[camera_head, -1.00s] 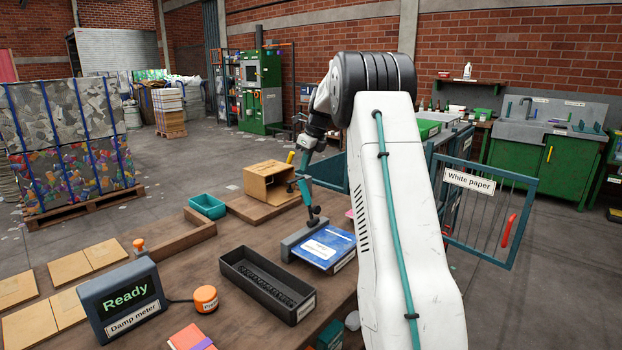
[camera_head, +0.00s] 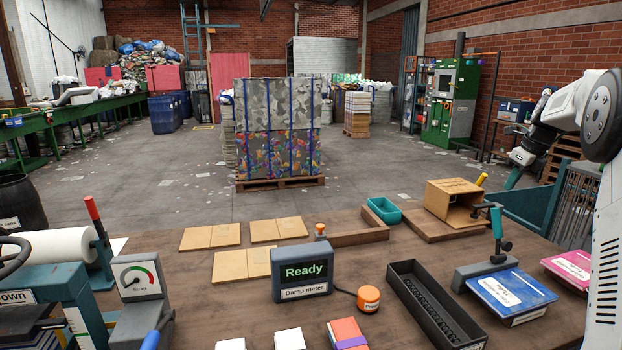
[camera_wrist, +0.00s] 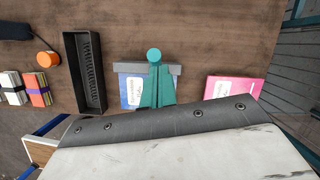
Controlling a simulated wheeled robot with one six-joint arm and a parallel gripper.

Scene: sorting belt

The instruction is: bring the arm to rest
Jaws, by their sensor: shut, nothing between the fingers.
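My gripper (camera_head: 512,180) is at the right of the head view, held in the air above the workbench. Its teal fingers also show in the wrist view (camera_wrist: 156,80), closed together with nothing between them. In the head view the arm comes in from the right edge and its white upper link is partly cut off. In the wrist view the fingers point down over a blue book (camera_wrist: 131,90), apart from it as far as I can tell. The pale, scuffed surface low in the wrist view is part of my own arm.
On the workbench are a teal clamp (camera_head: 497,222), a black tray (camera_head: 415,295), a damp meter reading Ready (camera_head: 303,272), a pink book (camera_head: 570,264) and an open cardboard box (camera_head: 452,203). Baled material (camera_head: 277,130) stands on the floor beyond.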

